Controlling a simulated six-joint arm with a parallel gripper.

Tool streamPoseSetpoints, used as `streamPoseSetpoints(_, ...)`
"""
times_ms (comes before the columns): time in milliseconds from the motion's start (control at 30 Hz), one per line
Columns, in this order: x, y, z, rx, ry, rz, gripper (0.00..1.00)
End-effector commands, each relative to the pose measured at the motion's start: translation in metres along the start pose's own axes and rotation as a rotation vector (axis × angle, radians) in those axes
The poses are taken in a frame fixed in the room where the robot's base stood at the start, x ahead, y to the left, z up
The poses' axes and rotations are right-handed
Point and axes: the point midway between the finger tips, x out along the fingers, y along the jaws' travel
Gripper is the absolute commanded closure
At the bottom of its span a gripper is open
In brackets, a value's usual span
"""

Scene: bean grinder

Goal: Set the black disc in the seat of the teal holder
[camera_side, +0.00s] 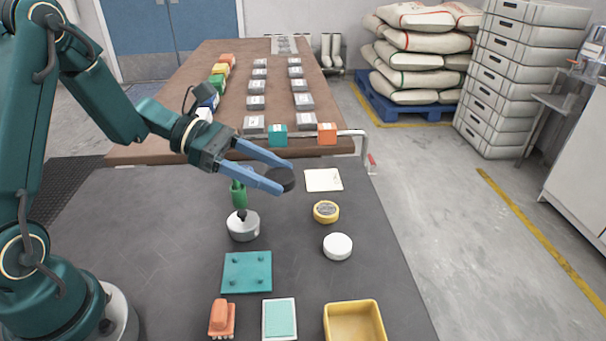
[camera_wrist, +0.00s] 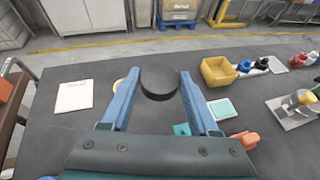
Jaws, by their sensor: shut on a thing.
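My gripper (camera_side: 285,176) is shut on the black disc (camera_side: 281,182), which it holds up above the dark table mat. In the wrist view the black disc (camera_wrist: 160,84) sits between the two blue fingers near their tips. The teal holder (camera_side: 247,273) appears to be the square teal plate with small dark posts near its corners. It lies flat on the mat, nearer the side camera than my gripper and apart from the disc. Only a teal patch (camera_wrist: 181,129) shows past a finger in the wrist view; I cannot tell a seat's outline there.
A green-handled grey metal piece (camera_side: 243,226) stands below my gripper. A yellow-rimmed tin (camera_side: 326,211), white round piece (camera_side: 338,246) and pale card (camera_side: 323,180) lie rightward. An orange brush (camera_side: 222,318), teal-topped pad (camera_side: 279,319) and yellow tray (camera_side: 354,322) line the near edge.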

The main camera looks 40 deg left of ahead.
Motion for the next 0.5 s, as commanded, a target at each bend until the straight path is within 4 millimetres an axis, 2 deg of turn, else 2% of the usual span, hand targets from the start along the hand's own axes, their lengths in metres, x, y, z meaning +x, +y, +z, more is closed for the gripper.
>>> streamPoseSetpoints(33,0.011,-0.007,-0.003,0.005,0.0,-0.028,0.95)
streamPoseSetpoints(167,0.024,-0.018,-0.006,0.026,0.0,-0.064,0.95)
streamPoseSetpoints(500,0.026,-0.02,-0.005,0.032,-0.001,-0.072,0.95)
